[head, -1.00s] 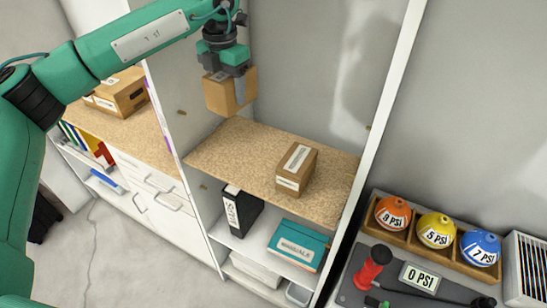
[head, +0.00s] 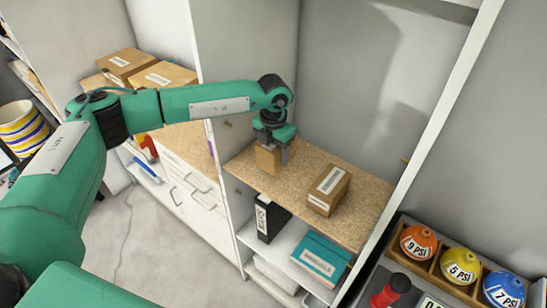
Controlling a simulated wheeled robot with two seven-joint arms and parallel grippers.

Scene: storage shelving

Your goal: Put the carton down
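My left gripper (head: 275,150) points down over the left part of the speckled brown shelf (head: 375,200) in the tall white cabinet. It is shut on a small brown carton (head: 267,160), with fingers on its sides. The carton is upright and low, at or just above the shelf surface; I cannot tell whether it touches. A second brown carton (head: 328,190) with a white label lies on the same shelf to the right, apart from the held one. My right gripper is not in view.
Cabinet side walls (head: 245,70) close in on the arm. Below are a black binder (head: 268,219) and a teal manuals box (head: 320,258). More cartons (head: 165,75) sit on the left counter. Coloured balls (head: 460,266) stand at lower right.

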